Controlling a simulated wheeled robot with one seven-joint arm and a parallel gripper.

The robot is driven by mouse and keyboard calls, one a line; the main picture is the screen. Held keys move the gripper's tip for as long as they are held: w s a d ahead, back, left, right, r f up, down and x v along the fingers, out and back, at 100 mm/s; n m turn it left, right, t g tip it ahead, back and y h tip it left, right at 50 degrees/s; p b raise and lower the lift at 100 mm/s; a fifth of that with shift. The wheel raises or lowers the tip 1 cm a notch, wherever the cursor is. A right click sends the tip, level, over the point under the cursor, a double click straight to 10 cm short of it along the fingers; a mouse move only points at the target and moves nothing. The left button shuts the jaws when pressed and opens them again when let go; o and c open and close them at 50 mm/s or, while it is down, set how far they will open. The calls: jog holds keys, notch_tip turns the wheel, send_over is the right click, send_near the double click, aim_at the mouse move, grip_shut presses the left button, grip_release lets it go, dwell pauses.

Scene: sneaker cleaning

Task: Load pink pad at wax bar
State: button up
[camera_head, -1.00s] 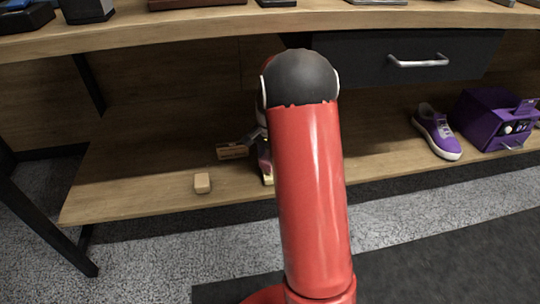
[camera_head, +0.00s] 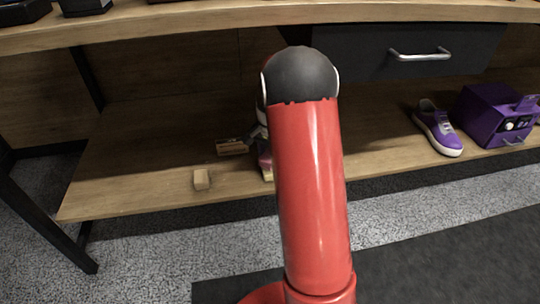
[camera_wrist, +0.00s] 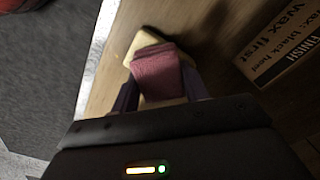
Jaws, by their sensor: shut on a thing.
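The pink pad (camera_wrist: 158,72) is between the two fingers of my gripper (camera_wrist: 159,92) in the wrist view, and they are shut on it. A cream block (camera_wrist: 148,40) shows just beyond and below the pad, low over the wooden shelf. I cannot tell whether it touches the shelf or whether it is the wax bar. In the head view my red arm hides most of the gripper; a strip of the cream block (camera_head: 268,174) shows beside the arm.
A small sign reading "wax first" (camera_wrist: 285,45) stands behind; it also shows in the head view (camera_head: 232,148). A purple sneaker (camera_head: 437,127) and purple box (camera_head: 495,115) stand at the right. A drawer (camera_head: 410,50) hangs above. The shelf's left part is clear.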

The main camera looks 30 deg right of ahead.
jog(key=shift+f, duration=0.55)
dwell(1.2)
jog(key=shift+r+p, duration=2.65)
jog(key=shift+r, duration=0.95)
jog(key=shift+f, duration=0.1)
